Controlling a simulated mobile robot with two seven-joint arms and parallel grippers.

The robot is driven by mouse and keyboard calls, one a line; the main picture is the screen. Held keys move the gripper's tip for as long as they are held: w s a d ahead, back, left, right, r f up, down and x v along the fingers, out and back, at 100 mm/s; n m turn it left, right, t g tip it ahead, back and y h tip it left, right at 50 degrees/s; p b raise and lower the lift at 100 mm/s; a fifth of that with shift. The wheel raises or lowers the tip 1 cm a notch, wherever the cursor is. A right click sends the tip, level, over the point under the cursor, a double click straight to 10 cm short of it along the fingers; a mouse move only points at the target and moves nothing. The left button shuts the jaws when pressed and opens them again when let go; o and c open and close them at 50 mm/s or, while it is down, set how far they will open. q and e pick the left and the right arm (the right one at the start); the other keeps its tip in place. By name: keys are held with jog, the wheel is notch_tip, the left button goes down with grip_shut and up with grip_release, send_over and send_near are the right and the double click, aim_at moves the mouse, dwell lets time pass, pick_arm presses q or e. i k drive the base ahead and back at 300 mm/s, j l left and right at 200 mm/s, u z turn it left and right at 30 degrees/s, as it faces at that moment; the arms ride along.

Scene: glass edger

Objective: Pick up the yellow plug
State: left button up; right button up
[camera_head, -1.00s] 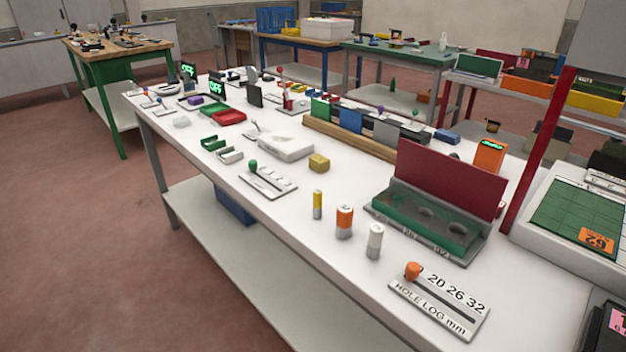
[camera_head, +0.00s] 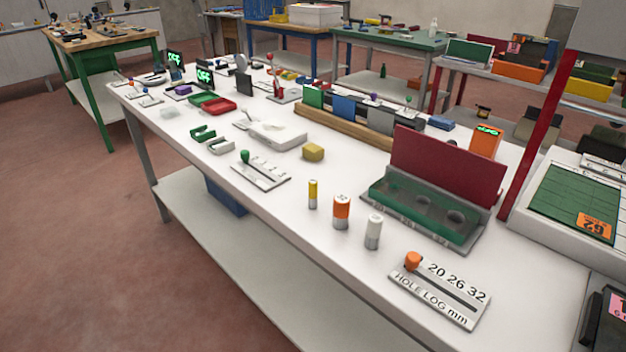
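The yellow plug (camera_head: 313,194) is a slim upright cylinder, yellow above with a pale lower band. It stands on the white table (camera_head: 270,222) near its front edge. A thicker orange plug (camera_head: 341,212) stands just to its right, and a white plug (camera_head: 373,232) stands right of that. The three are apart from each other. Neither of my grippers shows in the head view.
A green block with round holes and a red back panel (camera_head: 447,178) stands behind the plugs. A HOLE LOG slider board (camera_head: 439,290) lies at the right front. A yellow block (camera_head: 313,152) and a green-knobbed slider board (camera_head: 260,171) lie to the left.

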aim_at(312, 183)
jog(key=z, duration=0.95)
jog(key=j+z, duration=0.2)
jog(key=z, duration=0.2)
jog(key=j+z, duration=0.2)
jog(key=z, duration=0.2)
jog(key=j+z, duration=0.2)
jog(key=z, duration=0.2)
jog(key=k+j+z, duration=0.2)
jog(key=j+z, duration=0.15)
jog(key=k+j+z, duration=0.2)
jog(key=j+z, duration=0.2)
jog(key=k+j+z, duration=0.25)
jog(key=k+j, duration=0.35)
jog(key=j, duration=0.25)
jog(key=k+j, duration=0.15)
jog(key=i+j, duration=0.1)
jog(key=i, duration=0.05)
